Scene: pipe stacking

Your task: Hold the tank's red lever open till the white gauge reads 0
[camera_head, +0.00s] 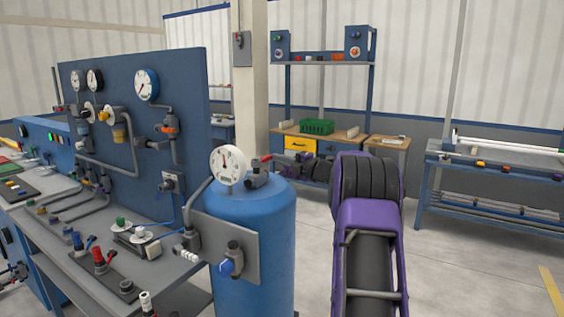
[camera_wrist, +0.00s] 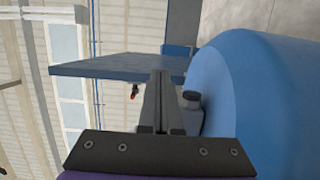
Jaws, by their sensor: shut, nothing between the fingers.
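The blue tank (camera_head: 252,245) stands at the centre of the head view and fills the right of the wrist view (camera_wrist: 270,85). The white gauge (camera_head: 228,163) is at its top left. Its needle points roughly upward; the numbers are too small to read. The red lever (camera_head: 266,158) sits on a grey fitting (camera_head: 257,178) on top of the tank. My gripper (camera_wrist: 161,76) is shut and empty in the wrist view, beside a grey post (camera_wrist: 192,101) near the tank.
A blue panel (camera_head: 190,75) with gauges and pipes stands left of the tank, above a workbench (camera_head: 55,245). A grey plate (camera_head: 247,255) with a blue-handled valve (camera_head: 228,267) is on the tank's front.

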